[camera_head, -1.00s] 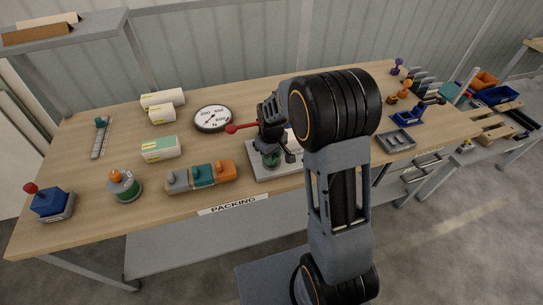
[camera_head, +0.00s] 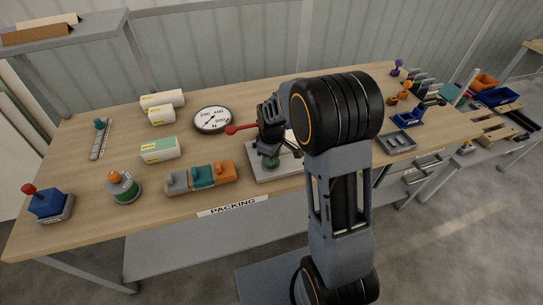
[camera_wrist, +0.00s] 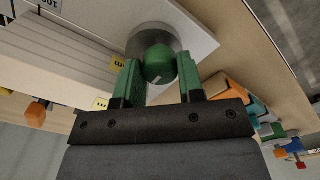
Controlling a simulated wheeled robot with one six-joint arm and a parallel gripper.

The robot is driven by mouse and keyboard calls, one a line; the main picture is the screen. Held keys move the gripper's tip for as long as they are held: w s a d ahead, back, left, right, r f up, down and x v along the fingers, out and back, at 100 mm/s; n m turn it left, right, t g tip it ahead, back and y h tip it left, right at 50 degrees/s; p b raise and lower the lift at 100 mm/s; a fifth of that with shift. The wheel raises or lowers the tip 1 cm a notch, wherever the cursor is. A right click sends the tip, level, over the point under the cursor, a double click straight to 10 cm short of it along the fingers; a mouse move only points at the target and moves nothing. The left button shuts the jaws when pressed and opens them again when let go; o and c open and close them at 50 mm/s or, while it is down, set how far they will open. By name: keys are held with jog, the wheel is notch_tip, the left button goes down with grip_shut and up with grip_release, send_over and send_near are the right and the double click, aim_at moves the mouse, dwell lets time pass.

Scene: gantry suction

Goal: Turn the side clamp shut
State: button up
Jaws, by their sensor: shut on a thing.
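A green rounded knob (camera_wrist: 159,64) stands on a round grey base on a pale plate (camera_wrist: 198,30) in the wrist view. It seems to be the side clamp's handle. My gripper (camera_wrist: 161,80) is shut on the knob, with one green finger on each side of it. In the head view, my gripper (camera_head: 270,150) reaches down over the pale plate (camera_head: 268,175) at the table's front middle. A red-ended lever (camera_head: 236,129) sticks out to the left behind my gripper. My wrist and arm hide part of the fixture.
A block with grey, teal and orange knobs (camera_head: 201,178) lies just left of the plate. A round dial (camera_head: 212,120) and white boxes (camera_head: 160,149) are behind it. A grey tray (camera_head: 396,141) is to the right. The table's front edge is close.

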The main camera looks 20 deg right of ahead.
jog(key=o, duration=0.6)
jog(key=shift+o, duration=0.2)
jog(key=shift+r, duration=0.15)
notch_tip(320, 180, up, 14)
jog(key=shift+f, duration=0.2)
dwell(0.3)
jog(key=s+m+t, duration=0.3)
jog(key=s+m, duration=0.6)
jog(key=s, duration=0.8)
jog(key=shift+t, duration=0.3)
